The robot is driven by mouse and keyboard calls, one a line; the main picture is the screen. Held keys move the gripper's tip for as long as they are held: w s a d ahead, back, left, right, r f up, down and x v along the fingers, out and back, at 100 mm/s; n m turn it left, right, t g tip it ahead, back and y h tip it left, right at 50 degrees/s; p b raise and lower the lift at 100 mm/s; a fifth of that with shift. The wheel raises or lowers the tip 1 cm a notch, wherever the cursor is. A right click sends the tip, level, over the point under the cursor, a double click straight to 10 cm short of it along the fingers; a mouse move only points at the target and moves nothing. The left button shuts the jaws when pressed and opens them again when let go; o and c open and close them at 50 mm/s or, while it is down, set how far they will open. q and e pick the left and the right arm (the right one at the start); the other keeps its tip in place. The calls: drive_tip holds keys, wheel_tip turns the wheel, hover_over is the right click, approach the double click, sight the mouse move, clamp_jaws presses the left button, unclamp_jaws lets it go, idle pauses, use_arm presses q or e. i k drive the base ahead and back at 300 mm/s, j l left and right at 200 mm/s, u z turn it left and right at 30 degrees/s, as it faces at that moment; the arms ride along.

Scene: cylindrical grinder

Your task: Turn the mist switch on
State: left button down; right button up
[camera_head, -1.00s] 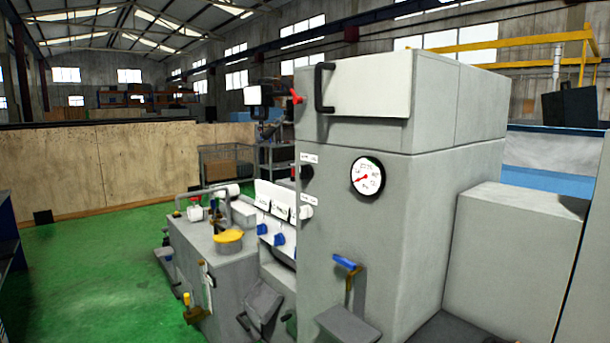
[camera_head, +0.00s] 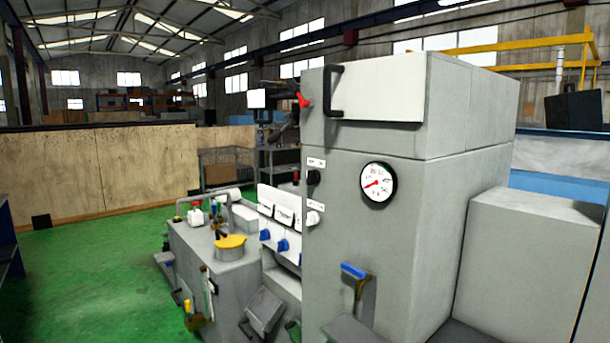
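The grey cylindrical grinder (camera_head: 385,265) fills the middle and right of the head view. On the left edge of its tall cabinet a black knob (camera_head: 313,177) sits under a small white label (camera_head: 316,163). Below it a white knob (camera_head: 313,218) sits under another label (camera_head: 315,206). The label text is too small to read, so I cannot tell which knob is the mist switch or its setting. Neither of my grippers shows clearly in this view.
A gauge (camera_head: 378,182), a black handle (camera_head: 333,92), a red lever (camera_head: 303,101) and a blue-handled lever (camera_head: 355,271) stick out from the cabinet. Blue knobs (camera_head: 282,245) sit to its left. A wooden barrier (camera_head: 95,175) stands behind. The green floor (camera_head: 85,275) at left is clear.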

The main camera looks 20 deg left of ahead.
sight(313, 177)
drive_tip(key=i+j+z, duration=0.45)
drive_tip(key=j, duration=1.7)
drive_tip(key=j+z, duration=0.45)
drive_tip(key=j, duration=1.65)
drive_tip(key=k, duration=0.05)
